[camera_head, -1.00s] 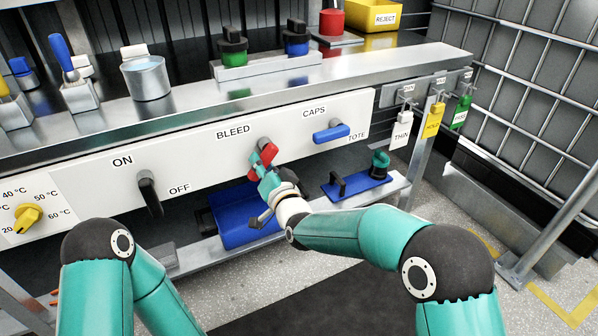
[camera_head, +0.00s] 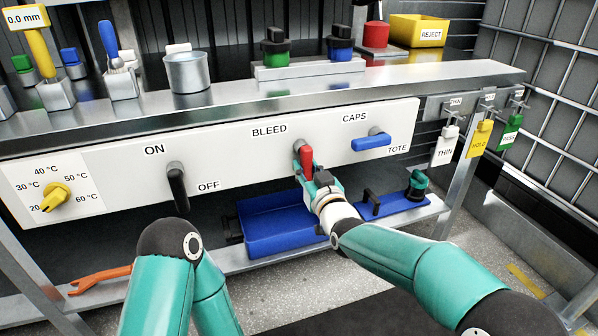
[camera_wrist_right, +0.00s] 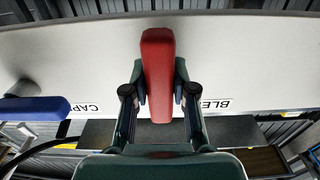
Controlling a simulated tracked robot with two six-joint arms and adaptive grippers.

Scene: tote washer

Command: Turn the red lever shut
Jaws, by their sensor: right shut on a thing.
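The red lever (camera_head: 306,160) is on the white panel under the word BLEED. In the head view it points downward, tilted slightly to the right, from its grey pivot. My right gripper (camera_head: 318,181) is at its lower part. In the right wrist view the red lever (camera_wrist_right: 158,72) stands between the two fingers of the right gripper (camera_wrist_right: 160,95), which are closed on its sides. My left arm shows at the lower left of the head view, but its gripper is not visible.
Left of the lever is a black handle (camera_head: 177,187) between ON and OFF, and a yellow knob (camera_head: 55,197). Right of it is a blue lever (camera_head: 371,141) under CAPS. A blue tray (camera_head: 270,238) and a blue board (camera_head: 398,208) lie on the shelf below.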

